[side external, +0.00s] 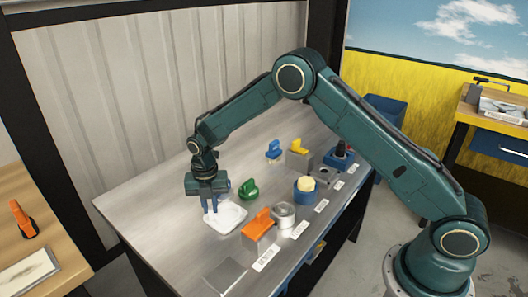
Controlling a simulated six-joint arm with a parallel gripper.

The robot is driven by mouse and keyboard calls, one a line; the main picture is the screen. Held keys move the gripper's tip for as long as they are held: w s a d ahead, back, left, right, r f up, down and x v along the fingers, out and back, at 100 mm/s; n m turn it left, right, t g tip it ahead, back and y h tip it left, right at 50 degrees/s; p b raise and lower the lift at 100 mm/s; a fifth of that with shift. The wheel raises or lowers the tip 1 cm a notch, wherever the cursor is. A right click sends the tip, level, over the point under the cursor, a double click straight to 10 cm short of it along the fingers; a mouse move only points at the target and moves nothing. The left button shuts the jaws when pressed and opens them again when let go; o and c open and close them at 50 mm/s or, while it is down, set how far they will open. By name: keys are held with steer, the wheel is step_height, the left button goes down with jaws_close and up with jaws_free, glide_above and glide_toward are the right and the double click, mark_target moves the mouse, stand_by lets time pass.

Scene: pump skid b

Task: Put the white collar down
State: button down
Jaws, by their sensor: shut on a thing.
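My gripper (211,208) points down over the left part of a white square tray (238,216) on the metal bench. Its fingers are shut on the white collar, low at the tray. The collar is small and pale against the white tray, so its outline does not show clearly. I cannot tell whether it touches the tray floor.
An orange-handled block (259,224), a metal ring (284,214) and a blue cup with a cream top (304,188) stand nearby. Blue (273,150) and yellow (299,147) handled parts are behind. Bench space left of the tray is clear.

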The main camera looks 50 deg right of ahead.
steer(key=shift+f, duration=0.1)
steer(key=c, duration=1.4)
jaws_free()
steer(key=shift+c, duration=0.2)
step_height(320, 180, up, 12)
steer(key=shift+r, duration=0.25)
